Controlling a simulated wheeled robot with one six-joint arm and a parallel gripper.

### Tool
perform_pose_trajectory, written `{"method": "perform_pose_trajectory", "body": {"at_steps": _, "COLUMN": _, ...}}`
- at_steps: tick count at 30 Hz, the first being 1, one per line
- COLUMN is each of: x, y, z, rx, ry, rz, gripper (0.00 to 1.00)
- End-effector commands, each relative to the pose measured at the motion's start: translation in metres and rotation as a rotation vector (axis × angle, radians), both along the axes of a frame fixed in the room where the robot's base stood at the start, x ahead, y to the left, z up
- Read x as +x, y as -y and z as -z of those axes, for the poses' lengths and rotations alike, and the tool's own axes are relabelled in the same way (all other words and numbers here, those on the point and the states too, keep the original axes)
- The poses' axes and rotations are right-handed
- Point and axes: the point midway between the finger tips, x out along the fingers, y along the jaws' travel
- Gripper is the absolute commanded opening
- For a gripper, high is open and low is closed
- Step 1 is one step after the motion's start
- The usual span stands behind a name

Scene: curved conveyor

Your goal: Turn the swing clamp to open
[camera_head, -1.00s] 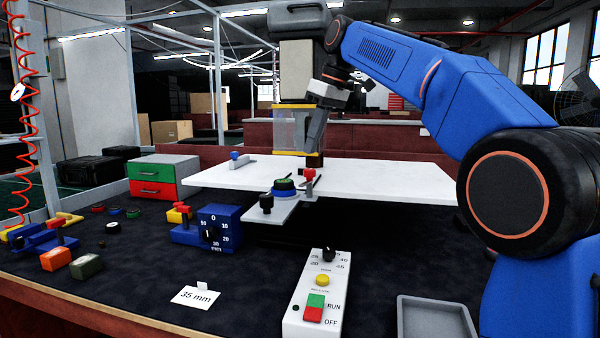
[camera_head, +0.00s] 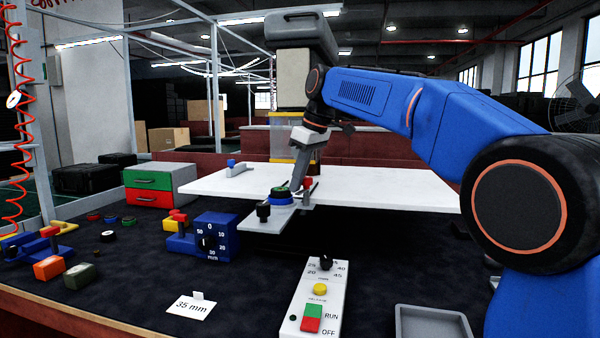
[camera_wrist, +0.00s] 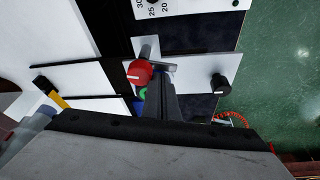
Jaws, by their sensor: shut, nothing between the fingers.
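The swing clamp appears to be the grey arm with a red knob (camera_head: 308,183) on the small grey plate (camera_head: 262,224) at the white table's front edge. Its red knob (camera_wrist: 139,72) also shows in the wrist view, just left of my fingers. A round blue piece with a green top (camera_head: 280,193) sits on the plate beside it, mostly hidden behind my gripper in the wrist view. My gripper (camera_head: 296,188) is shut and empty, tilted down, with its tips right beside the red knob. I cannot tell whether they touch it.
A black knob (camera_head: 263,211) stands on the plate's near end. A white table (camera_head: 380,188) lies behind. A control box (camera_head: 313,290), a blue dial box (camera_head: 217,236) and a grey tray (camera_head: 433,325) stand in front. A smaller blue-knobbed clamp (camera_head: 234,167) is at the back left.

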Motion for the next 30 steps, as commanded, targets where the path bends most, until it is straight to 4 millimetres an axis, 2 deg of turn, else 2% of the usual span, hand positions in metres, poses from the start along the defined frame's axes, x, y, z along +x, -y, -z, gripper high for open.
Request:
{"method": "perform_pose_trajectory", "body": {"at_steps": 11, "x": 0.0, "y": 0.0, "z": 0.002, "rx": 0.0, "ry": 0.0, "rz": 0.0, "gripper": 0.0}}
{"method": "perform_pose_trajectory", "body": {"at_steps": 18, "x": -0.009, "y": 0.014, "z": 0.002, "rx": 0.0, "ry": -0.002, "rz": 0.002, "gripper": 0.0}}
{"method": "perform_pose_trajectory", "body": {"at_steps": 30, "x": -0.013, "y": 0.018, "z": -0.003, "rx": -0.006, "ry": -0.004, "rz": 0.004, "gripper": 0.0}}
